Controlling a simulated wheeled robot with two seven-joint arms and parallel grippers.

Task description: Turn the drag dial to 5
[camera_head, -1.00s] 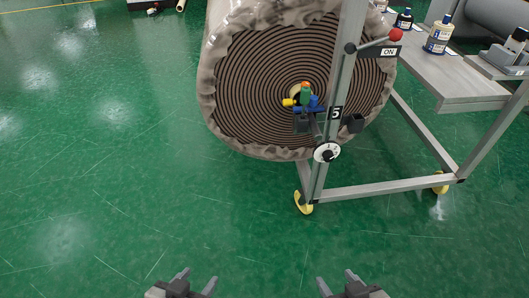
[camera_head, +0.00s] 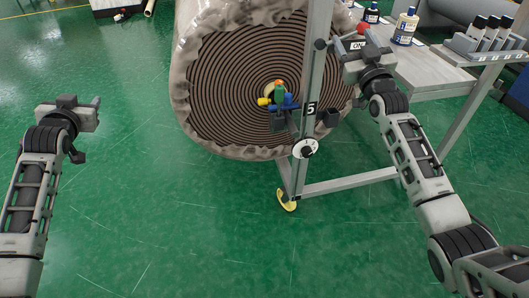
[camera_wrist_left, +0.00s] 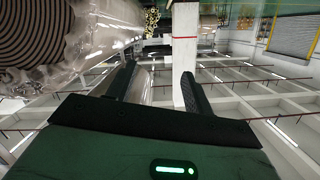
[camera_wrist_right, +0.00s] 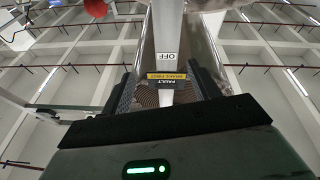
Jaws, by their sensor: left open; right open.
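The drag dial (camera_head: 305,148) is a round white disc with a black centre knob, low on the grey stand post (camera_head: 314,60). Its reading is too small to make out. A black tag with a white 5 (camera_head: 310,108) is on the post above it. My right gripper (camera_head: 368,52) is open and raised in front of the ON sign (camera_head: 357,45), above and right of the dial. In the right wrist view, OFF (camera_wrist_right: 167,57) and FAULT (camera_wrist_right: 167,84) labels show between its fingers. My left gripper (camera_head: 72,108) is open and empty, far left of the dial.
A large wrapped roll (camera_head: 225,90) stands behind the post. A red-knobbed lever (camera_head: 361,28) is beside my right gripper. A grey bench (camera_head: 420,75) with bottles (camera_head: 405,27) is at the right. A yellow foot (camera_head: 287,201) supports the stand. The green floor at the left is clear.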

